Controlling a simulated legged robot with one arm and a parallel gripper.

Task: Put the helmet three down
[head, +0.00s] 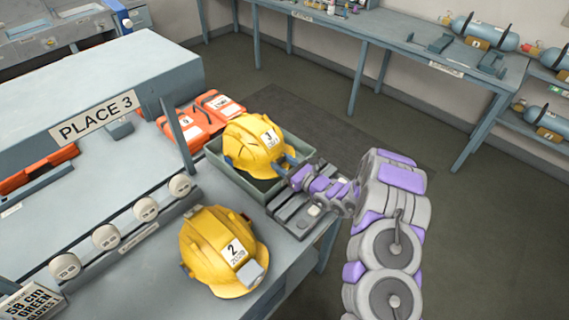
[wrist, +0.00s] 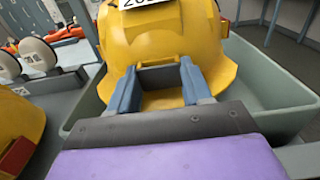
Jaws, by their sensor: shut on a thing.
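The yellow helmet three (head: 256,144), with a label reading 3, is over a grey-green open tray (head: 240,183) on the bench. My gripper (head: 291,167) reaches it from the right and is shut on its near edge. In the wrist view, my gripper's two blue-grey fingers (wrist: 158,85) are at the front of the yellow helmet (wrist: 165,35), with the tray's walls (wrist: 268,90) around it. Whether the helmet rests on the tray's floor is hard to tell.
A PLACE 3 sign (head: 94,117) hangs on the shelf edge at left. Orange cases (head: 200,118) lie behind the tray. White round items (head: 145,209) line the bench. A dark grey device (head: 298,211) lies right of the tray.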

